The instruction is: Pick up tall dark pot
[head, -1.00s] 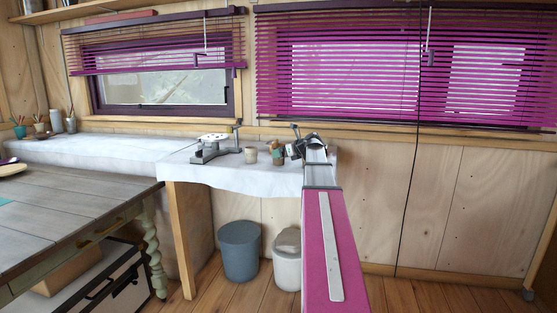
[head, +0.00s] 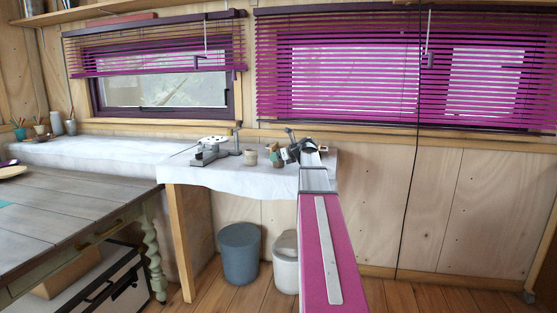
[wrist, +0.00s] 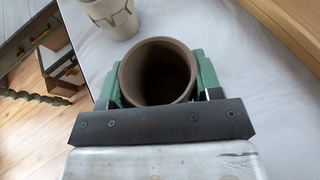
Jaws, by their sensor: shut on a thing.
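The tall dark pot (wrist: 158,72) is a brown, round, open-topped vessel, seen from above in the wrist view. My gripper (wrist: 156,82) is shut on it, with one green finger on each side of its wall. The pot looks empty inside; its base is hidden. In the head view my gripper (head: 277,156) is small, at the right part of the white-covered bench, and the pot is hard to separate from the fingers there. Whether the pot touches the bench is unclear.
A pale cup with dark lines (wrist: 112,14) stands close to the pot; it also shows in the head view (head: 250,158). A grey device (head: 209,151) stands further left on the white-covered bench (head: 225,180). Two bins (head: 239,254) stand below. The wall and blinds are behind.

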